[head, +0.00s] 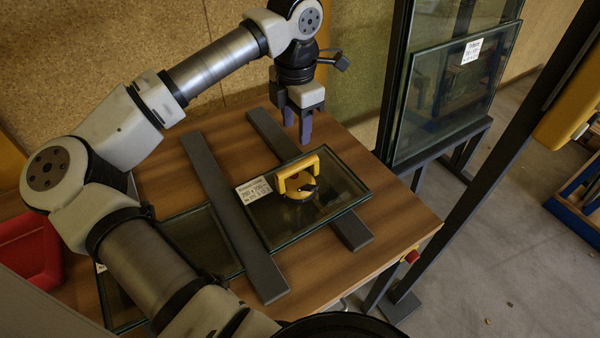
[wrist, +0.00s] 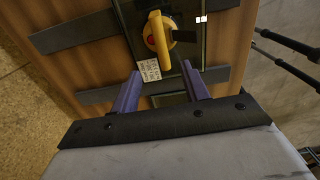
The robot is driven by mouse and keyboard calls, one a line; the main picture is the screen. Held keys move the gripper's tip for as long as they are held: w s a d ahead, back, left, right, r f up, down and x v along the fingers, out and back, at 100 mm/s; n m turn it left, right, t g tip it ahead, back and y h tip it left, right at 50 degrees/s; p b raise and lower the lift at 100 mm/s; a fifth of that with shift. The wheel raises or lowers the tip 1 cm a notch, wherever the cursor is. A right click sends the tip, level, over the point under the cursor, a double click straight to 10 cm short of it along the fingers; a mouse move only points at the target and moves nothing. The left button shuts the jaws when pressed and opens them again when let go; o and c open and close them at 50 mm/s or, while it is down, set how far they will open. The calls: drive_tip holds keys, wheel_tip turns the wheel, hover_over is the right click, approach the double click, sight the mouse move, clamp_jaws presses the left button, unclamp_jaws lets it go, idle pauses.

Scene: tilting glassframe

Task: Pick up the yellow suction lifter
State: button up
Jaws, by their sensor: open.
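The yellow suction lifter (head: 298,178) stands on a small framed glass pane (head: 335,203) on the wooden table. It has an arched yellow handle, and its round base is on the glass. In the wrist view the lifter (wrist: 160,40) shows at the top centre, with a red spot on its left side. My gripper (head: 305,128) points down above the far side of the table, behind the lifter and apart from it. In the wrist view its two purple fingers (wrist: 163,92) are spread with nothing between them, and the lifter is beyond the tips.
Two dark bars (head: 222,205) lie across the wooden table (head: 400,225). A white label (head: 253,190) is on the pane beside the lifter. Large glass panes (head: 455,85) stand in a rack behind right. A red bin (head: 28,248) is at the left.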

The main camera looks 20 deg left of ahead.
drive_tip(key=p, duration=0.1)
hover_over(298, 163)
wheel_tip(298, 163, down, 5)
drive_tip(key=shift+a+f, duration=0.15)
drive_tip(key=shift+f, duration=0.05)
drive_tip(key=shift+f+p, duration=1.25)
drive_tip(key=shift+f, duration=1.55)
clamp_jaws()
